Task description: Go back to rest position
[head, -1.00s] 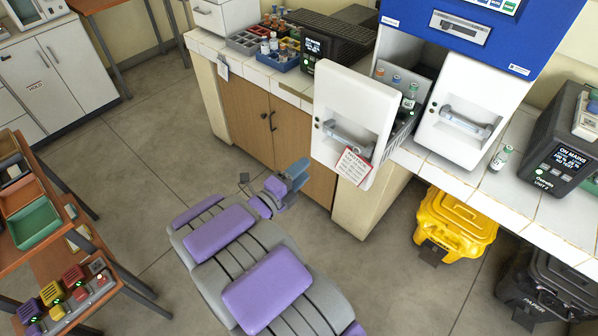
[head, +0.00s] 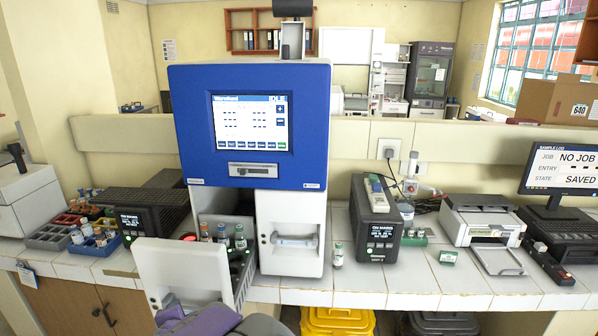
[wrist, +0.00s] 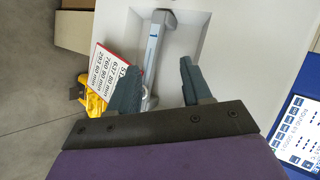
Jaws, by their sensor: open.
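My gripper (wrist: 158,84) is open in the wrist view, with two dark blue-grey fingers apart and nothing held between them. Beyond the fingers is the white front of the pulled-out drawer, with its grey bar handle (wrist: 157,50). The handle shows between the fingertips; whether they are around it or short of it I cannot tell. In the head view, part of my gripper (head: 170,314) shows at the bottom edge, in front of the open drawer's front (head: 180,268). Several vials (head: 222,232) stand in the drawer.
The blue and white incubator (head: 250,130) stands on the tiled counter, its right drawer (head: 290,235) shut. A lone vial (head: 338,254) and a dark control unit (head: 376,220) stand to its right. A yellow case (head: 338,322) is under the counter. A printed card (wrist: 115,70) hangs near the handle.

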